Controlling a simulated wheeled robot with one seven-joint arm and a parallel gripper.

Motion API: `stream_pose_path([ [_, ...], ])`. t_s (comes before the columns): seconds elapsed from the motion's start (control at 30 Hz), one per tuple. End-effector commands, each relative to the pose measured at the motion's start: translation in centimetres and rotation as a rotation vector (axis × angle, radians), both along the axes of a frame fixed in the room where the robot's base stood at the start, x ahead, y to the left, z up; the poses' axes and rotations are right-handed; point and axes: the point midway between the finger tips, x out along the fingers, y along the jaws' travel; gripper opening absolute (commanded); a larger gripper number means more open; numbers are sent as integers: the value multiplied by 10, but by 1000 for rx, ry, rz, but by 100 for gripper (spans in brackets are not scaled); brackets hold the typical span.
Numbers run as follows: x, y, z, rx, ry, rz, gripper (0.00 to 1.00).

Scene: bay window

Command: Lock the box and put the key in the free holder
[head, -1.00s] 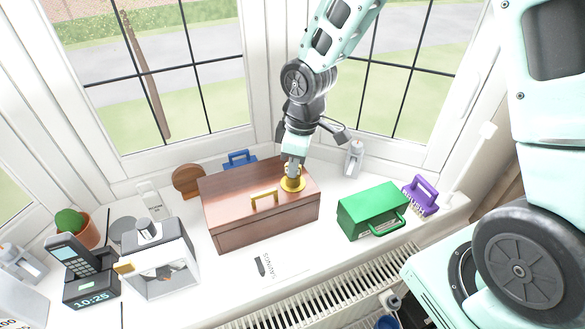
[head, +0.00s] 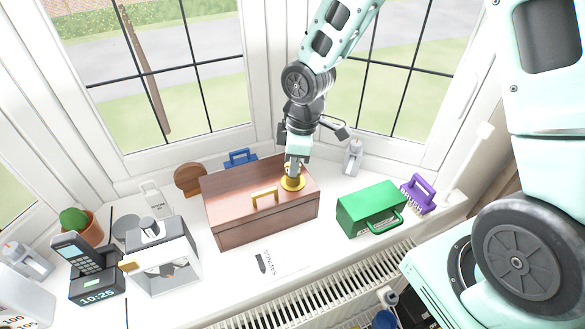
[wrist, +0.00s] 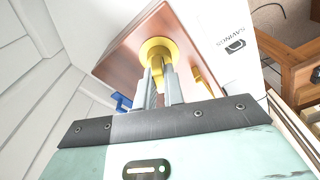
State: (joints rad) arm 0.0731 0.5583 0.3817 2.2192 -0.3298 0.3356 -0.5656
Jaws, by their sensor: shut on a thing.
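The copper-brown box (head: 235,215) stands shut on the white sill, with a gold handle (head: 264,195) on its front. A round gold lock plate (head: 292,184) sits on the right part of its lid. My gripper (head: 294,168) points down over this plate. In the wrist view my gripper (wrist: 161,78) is shut on a gold piece, seemingly the key (wrist: 156,61), right at the plate (wrist: 158,47). The fingers hide most of the key, and I cannot tell how far it sits in the lock.
A green box (head: 365,212) and a purple brush (head: 418,194) are to the right. A grey-white machine (head: 160,262), a phone dock (head: 95,285) and a potted cactus (head: 80,225) are to the left. Grey upright items (head: 353,158) stand by the window. Window panes are close behind the arm.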

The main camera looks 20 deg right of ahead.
Motion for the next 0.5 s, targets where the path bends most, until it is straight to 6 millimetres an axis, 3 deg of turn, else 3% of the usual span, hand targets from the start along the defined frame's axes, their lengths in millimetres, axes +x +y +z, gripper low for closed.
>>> stream_pose_path([
  [0.5, 0, 0, 1, 0, 1, 153, 0],
])
